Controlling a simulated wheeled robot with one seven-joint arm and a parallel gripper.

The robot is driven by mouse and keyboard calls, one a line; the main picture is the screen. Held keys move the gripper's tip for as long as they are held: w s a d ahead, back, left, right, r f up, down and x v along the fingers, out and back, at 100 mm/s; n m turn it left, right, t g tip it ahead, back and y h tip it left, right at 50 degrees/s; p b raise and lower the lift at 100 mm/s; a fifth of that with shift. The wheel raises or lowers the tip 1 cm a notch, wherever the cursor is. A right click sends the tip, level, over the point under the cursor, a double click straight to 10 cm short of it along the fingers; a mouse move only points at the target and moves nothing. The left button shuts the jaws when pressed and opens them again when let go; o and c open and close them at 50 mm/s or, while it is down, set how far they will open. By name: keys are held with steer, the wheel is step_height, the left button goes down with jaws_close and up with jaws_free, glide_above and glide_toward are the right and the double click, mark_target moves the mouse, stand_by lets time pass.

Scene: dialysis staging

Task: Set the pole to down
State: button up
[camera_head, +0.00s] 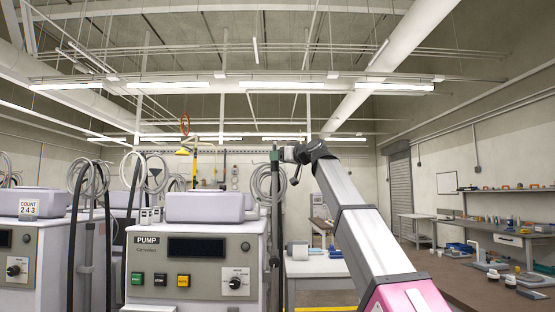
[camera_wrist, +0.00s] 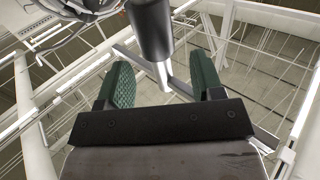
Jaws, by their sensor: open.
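The pole (camera_head: 275,225) is a dark upright post at the right side of the pump machine (camera_head: 195,265), with coiled tubing beside its upper part. My gripper (camera_head: 283,154) is at the pole's upper end, reached by my arm from the right. In the wrist view my gripper (camera_wrist: 162,82) is open, its two green-padded fingers apart. A dark cylinder (camera_wrist: 152,28), which looks like part of the pole, and a thin grey bar (camera_wrist: 150,65) show between and beyond the fingers. Contact with the fingers cannot be told. The pole's lower part is partly hidden.
Another machine with a count sign (camera_head: 29,208) stands at the left. Coiled tubing (camera_head: 268,183) hangs close to my gripper. A white table (camera_head: 318,268) stands behind my arm, and a long brown-topped bench (camera_head: 470,283) with small items is at the right.

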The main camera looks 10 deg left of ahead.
mark_target(277, 166)
steer(key=v, duration=0.7)
stand_by(0.7)
steer(key=shift+s+d, duration=0.1)
steer(key=shift+d, duration=0.05)
steer(key=w+a+f, duration=0.1)
steer(key=w+a, duration=0.1)
steer(key=a, duration=0.1)
steer(key=w+a+f, duration=0.1)
steer(key=w+a, duration=0.1)
steer(key=a, duration=0.2)
steer(key=w+a+f, duration=0.1)
steer(key=w+a, duration=0.1)
steer(key=a, duration=0.1)
steer(key=shift+w+a+f, duration=0.2)
steer(key=shift+w+a, duration=0.05)
steer(key=shift+a, duration=0.05)
stand_by(0.3)
